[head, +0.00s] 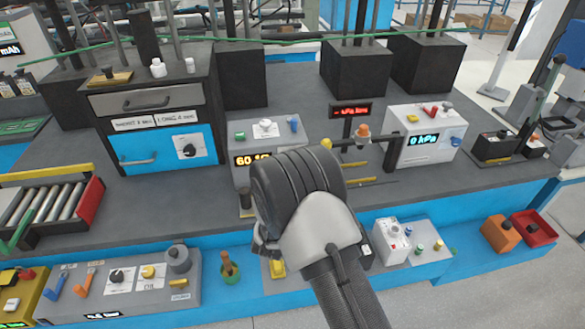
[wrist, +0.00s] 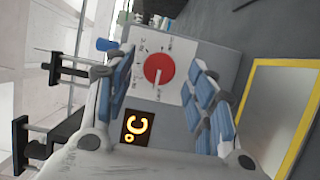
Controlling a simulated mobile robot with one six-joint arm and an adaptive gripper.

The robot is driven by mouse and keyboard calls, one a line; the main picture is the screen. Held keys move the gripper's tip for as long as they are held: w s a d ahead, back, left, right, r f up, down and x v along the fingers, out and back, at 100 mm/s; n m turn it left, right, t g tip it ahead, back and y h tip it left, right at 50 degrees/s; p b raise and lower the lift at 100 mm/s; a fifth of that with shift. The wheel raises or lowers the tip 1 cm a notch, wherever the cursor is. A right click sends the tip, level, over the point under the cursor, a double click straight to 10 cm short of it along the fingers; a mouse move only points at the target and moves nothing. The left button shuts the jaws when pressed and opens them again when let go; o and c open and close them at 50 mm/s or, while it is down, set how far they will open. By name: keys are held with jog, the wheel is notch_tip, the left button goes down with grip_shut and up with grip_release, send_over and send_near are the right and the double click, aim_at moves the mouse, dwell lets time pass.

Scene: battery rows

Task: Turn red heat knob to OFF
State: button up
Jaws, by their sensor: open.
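The red heat knob (wrist: 158,70) sits on a white dial plate (wrist: 180,58) on a grey heater box (wrist: 222,62) in the wrist view. A pale mark on the knob points toward the picture's bottom; the dial lettering is too small to read surely. My gripper (wrist: 164,66) is open, with one blue-padded finger left of the knob and the other right of it in the picture. Both look apart from the knob. In the head view the box (head: 240,138) shows an orange "60" readout, and my arm hides the knob and my fingertips.
An orange °C display (wrist: 137,127) is beside the dial. A blue knob (wrist: 106,45) sticks up at the box's edge. In the head view, a drawer cabinet (head: 155,100) stands left and a kPa box (head: 425,138) right. A yellow-framed panel (wrist: 280,110) lies beside the box.

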jog(key=s+a, duration=0.1)
jog(key=s, duration=1)
jog(key=shift+a, duration=0.1)
jog(key=s+d+r+m+g+y, duration=0.1)
jog(key=d+r+m+g+y, duration=0.2)
jog(key=r, duration=0.4)
jog(key=s+d+r+m+g+y, duration=0.1)
jog(key=d+r+m+g, duration=0.2)
jog(key=r+m, duration=0.25)
jog(key=s+d+r+m+g, duration=0.1)
jog(key=s+d+m+g, duration=0.1)
jog(key=s+d, duration=0.3)
jog(key=s+d+r+m+g+h, duration=0.1)
jog(key=s+d+m+g, duration=0.2)
jog(key=s, duration=1.1)
jog(key=s+d+r+m+g+h, duration=0.1)
jog(key=s+d+m+g, duration=0.1)
jog(key=s+d, duration=0.6)
jog(key=shift+s+r+m, duration=0.35)
jog(key=shift+s+m, duration=0.3)
jog(key=shift+s, duration=0.45)
